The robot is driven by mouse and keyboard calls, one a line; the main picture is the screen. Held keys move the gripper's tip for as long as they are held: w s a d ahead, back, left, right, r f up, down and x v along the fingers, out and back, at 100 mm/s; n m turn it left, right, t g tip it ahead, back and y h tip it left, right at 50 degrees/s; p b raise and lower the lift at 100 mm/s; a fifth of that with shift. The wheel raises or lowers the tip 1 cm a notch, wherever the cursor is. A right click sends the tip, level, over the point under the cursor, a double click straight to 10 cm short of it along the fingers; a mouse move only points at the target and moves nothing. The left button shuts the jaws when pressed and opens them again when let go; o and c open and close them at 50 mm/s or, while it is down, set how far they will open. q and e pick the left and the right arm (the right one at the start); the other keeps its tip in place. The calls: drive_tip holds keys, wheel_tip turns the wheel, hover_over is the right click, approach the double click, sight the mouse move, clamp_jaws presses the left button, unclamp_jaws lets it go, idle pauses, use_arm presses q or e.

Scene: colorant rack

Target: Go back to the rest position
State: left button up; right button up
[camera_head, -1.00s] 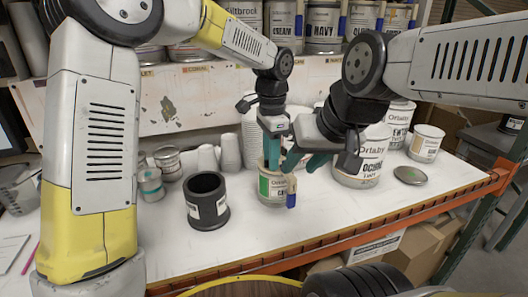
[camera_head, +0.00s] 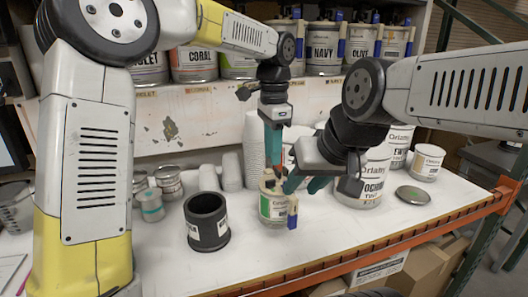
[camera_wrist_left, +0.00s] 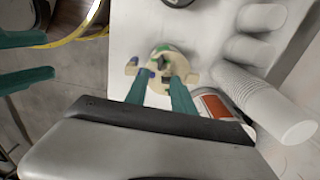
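My left gripper (camera_head: 270,168) points straight down above a small labelled can (camera_head: 273,208) on the white bench. In the left wrist view its two teal fingers (camera_wrist_left: 156,88) stand apart, with the can (camera_wrist_left: 165,62) beyond their tips. The gripper looks empty, though a brownish patch near its tips in the head view is too small to make out. My right gripper (camera_head: 305,185) is just to the right of and above the same can. Its teal fingers are apart with nothing seen between them. They also show at the left of the wrist view (camera_wrist_left: 25,60).
A black can (camera_head: 207,222) stands left of the small can. A large ochre can (camera_head: 362,185) stands close behind my right gripper, with a lid (camera_head: 412,195) beside it. Stacked white cups (camera_head: 252,150) stand behind my left gripper. Paint cans line the shelf (camera_head: 180,118) above.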

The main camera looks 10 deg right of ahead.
use_arm(q)
drive_tip(key=s+a+r+n+t+h, duration=0.1)
drive_tip(key=s+a+r+n, duration=0.2)
drive_tip(key=a, duration=0.5)
drive_tip(key=s+a+r+n+t, duration=0.1)
drive_tip(key=s+a+n+t, duration=0.1)
drive_tip(key=s+a+n, duration=0.35)
drive_tip(key=s+a+f+n+t+h, duration=0.1)
drive_tip(key=s+a+f+n+t, duration=0.2)
drive_tip(key=s+a+n, duration=0.3)
drive_tip(key=s+a, duration=0.2)
drive_tip(key=a, duration=0.3)
drive_tip(key=shift+s+a+f+n, duration=0.2)
drive_tip(key=shift+s+a+n, duration=0.15)
drive_tip(key=shift+s+a, duration=0.05)
